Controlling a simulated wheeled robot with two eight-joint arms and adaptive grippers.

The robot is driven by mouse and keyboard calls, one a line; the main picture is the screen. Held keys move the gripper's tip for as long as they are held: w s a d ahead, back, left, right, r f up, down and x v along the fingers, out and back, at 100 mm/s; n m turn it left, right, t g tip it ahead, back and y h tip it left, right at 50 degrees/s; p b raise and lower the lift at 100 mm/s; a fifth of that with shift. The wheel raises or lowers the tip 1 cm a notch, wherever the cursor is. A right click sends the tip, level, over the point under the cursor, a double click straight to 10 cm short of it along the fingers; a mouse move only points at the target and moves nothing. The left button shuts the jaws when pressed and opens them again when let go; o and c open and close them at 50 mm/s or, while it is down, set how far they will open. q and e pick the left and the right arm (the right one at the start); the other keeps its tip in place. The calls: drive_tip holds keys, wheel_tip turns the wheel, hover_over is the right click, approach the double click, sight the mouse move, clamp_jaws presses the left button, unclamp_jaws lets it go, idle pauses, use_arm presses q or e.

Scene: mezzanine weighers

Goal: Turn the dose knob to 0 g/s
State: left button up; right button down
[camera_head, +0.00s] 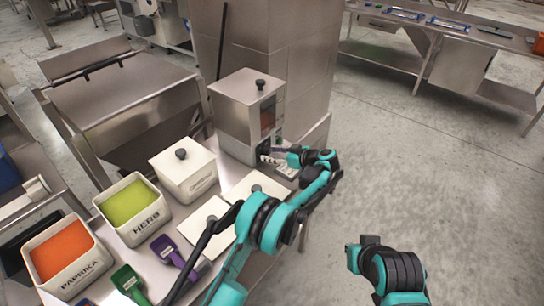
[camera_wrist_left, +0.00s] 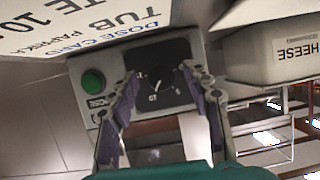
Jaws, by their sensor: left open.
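The dose knob (camera_wrist_left: 160,82) is a dark dial with a white pointer line on a black plate, in the left wrist view. The marks around it are too small to read surely. My left gripper (camera_wrist_left: 166,88) is open, with one purple-grey finger on each side of the dial; I cannot tell whether they touch it. In the head view my left gripper (camera_head: 273,154) is at the lower front of the steel doser (camera_head: 238,115), hiding the knob. A green button (camera_wrist_left: 92,82) sits on the grey panel beside the dial.
A printed dose card (camera_wrist_left: 120,22) is close above the panel. The bench holds a lidded tub (camera_head: 185,177), a green HERB tub (camera_head: 135,228), an orange PAPRIKA tub (camera_head: 85,275) and purple and green scoops. The floor (camera_head: 400,150) to the right is clear.

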use_arm(q)
drive_tip(key=shift+c, duration=0.4)
clamp_jaws()
drive_tip(key=shift+a+n+t+h, duration=0.1)
drive_tip(key=shift+n+t+h, duration=0.3)
drive_tip(key=shift+n+t, duration=0.5)
drive_tip(key=shift+s+n+t+h, duration=0.1)
drive_tip(key=shift+n+t+h, duration=0.4)
drive_tip(key=shift+n, duration=0.9)
